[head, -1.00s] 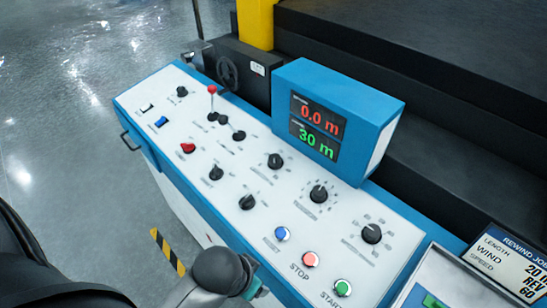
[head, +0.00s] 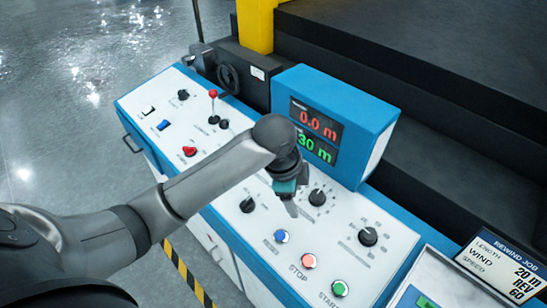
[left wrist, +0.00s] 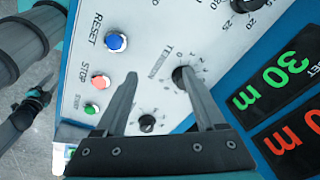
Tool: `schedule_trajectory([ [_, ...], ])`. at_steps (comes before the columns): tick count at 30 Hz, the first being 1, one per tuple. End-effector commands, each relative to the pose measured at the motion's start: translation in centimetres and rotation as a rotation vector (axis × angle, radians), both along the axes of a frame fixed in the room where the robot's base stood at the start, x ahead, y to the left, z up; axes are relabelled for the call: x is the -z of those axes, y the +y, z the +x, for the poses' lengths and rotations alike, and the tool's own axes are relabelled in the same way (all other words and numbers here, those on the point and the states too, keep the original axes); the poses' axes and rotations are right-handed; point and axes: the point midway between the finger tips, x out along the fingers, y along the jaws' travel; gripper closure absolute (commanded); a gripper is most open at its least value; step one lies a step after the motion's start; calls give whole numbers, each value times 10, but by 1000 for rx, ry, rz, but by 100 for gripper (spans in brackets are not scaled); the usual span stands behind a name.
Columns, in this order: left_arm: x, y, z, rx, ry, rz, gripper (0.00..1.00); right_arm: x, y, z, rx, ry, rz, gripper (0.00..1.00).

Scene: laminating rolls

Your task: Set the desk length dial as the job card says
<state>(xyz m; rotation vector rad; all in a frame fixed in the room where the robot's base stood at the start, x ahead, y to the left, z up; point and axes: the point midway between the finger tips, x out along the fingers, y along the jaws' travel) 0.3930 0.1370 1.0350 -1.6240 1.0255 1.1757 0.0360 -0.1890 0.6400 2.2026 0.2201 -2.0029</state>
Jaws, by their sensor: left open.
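My left gripper (head: 292,208) hangs over the middle of the white sloped desk panel (head: 215,170), open and empty. In the left wrist view its two fingers (left wrist: 162,88) stand apart, with the tension dial (left wrist: 183,75) showing beside one fingertip. A black dial marked 20 and 25 (left wrist: 243,5) is cut off at the top edge of that view. In the head view my wrist hides the dial left of the tension dial. The job card (head: 500,265) reads length 20 m, wind REV, speed 60. The display (head: 316,130) reads 0.0 m in red and 30 m in green.
A blue button (head: 281,236), a red stop button (head: 308,261) and a green start button (head: 339,288) line the front edge. The speed dial (head: 367,236) is to the right. A red-topped lever (head: 213,94) stands far left. What looks like my right gripper (left wrist: 35,105) is small and unclear.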

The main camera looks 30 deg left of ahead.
Motion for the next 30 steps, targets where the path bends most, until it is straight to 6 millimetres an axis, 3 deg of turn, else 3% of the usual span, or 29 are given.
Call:
schedule_trajectory([
  [1,-10,10,14,38,-4,31,29,0,0,0,0,0,-1,50],
  [9,-61,62,62,204,18,141,29,0,-1,0,1,1,-1,50],
  [18,-105,103,85,276,33,183,29,0,-1,-1,1,2,-1,50],
  [23,-105,107,88,286,37,185,29,1,-1,-1,0,2,-1,50],
  [30,-65,106,93,286,41,184,29,3,-1,-1,0,3,-1,50],
])
